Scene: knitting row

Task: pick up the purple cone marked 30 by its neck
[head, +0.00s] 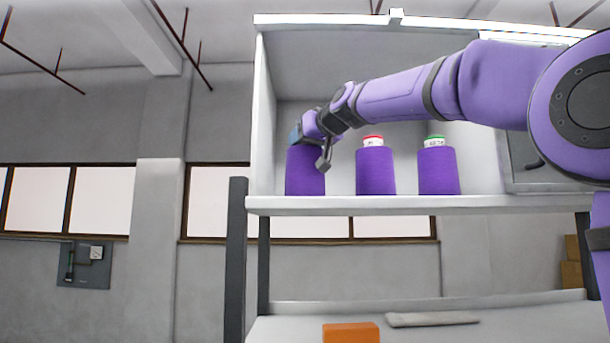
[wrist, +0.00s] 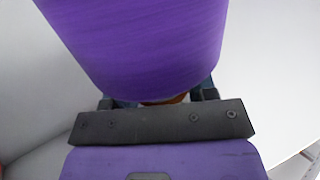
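Three purple cones stand upright in a row on the white shelf. My gripper (head: 311,151) is at the top of the left cone (head: 305,178), with one finger hanging in front of its upper right. The arm hides this cone's neck and any mark in the head view. In the wrist view, a purple cone body (wrist: 145,45) fills the top, and a bit of brown neck shows between my dark fingers. Whether they press on it is hidden. The middle cone (head: 376,172) has a red top; the right cone (head: 438,172) has a green top. Their label numbers are too small to read.
The shelf (head: 400,205) has a left side wall (head: 260,120) close to the left cone. A grey panel (head: 530,150) is at its right end. An orange block (head: 351,333) and a pale flat object (head: 430,319) lie on the lower surface.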

